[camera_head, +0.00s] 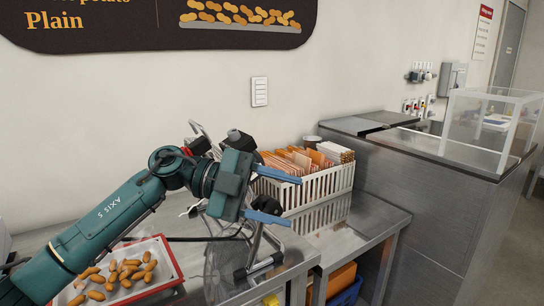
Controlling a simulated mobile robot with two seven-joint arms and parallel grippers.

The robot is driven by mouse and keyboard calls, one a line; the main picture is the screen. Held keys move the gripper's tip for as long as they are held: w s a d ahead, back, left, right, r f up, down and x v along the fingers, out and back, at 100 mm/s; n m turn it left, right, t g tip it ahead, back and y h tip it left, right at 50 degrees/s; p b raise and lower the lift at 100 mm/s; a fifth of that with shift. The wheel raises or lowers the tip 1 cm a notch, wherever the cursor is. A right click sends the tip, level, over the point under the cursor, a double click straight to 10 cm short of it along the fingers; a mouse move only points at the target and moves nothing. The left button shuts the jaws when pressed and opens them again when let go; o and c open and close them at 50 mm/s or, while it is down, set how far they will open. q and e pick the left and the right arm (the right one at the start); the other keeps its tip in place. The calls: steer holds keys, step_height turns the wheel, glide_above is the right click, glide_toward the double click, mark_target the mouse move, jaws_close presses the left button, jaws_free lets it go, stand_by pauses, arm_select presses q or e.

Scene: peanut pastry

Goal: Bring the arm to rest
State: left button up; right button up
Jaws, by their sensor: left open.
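My left arm (110,215) comes in from the lower left and reaches toward the middle of the view. My left gripper (273,196) is open, with its two blue fingers spread apart and nothing seen between them. It is in front of the left end of a white slotted basket (322,188) that holds orange and white packets; whether it touches the basket I cannot tell. My right gripper is not in view.
A red-rimmed tray (172,262) of peanut-shaped pastries (118,272) lies beside my arm. A metal stand (262,265) is below my gripper, partly hidden. A steel counter (375,218) continues right to a taller cabinet (420,195) with a clear box (490,120).

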arm_select(q)
steer(key=s+a+f+n+t+y+p, duration=0.1)
steer(key=a+f+n+t+y, duration=0.15)
steer(key=f+n+t, duration=0.75)
steer(key=s+a+f+n+t+y+p, duration=0.15)
steer(key=a+f+n+t, duration=0.25)
steer(key=f+n+t, duration=0.6)
steer(key=s+a+f+n+g+y, duration=0.3)
steer(key=s+a+f+n+y, duration=0.1)
steer(key=s+f, duration=0.4)
steer(key=s+a+f+n+g+y+p, duration=0.1)
steer(key=s+a+f+n+g+y, duration=0.2)
steer(key=s+f, duration=0.6)
steer(key=shift+s+a+f+n+y+p, duration=0.25)
steer(key=shift+a+n+y, duration=0.35)
steer(key=shift+a+n, duration=0.3)
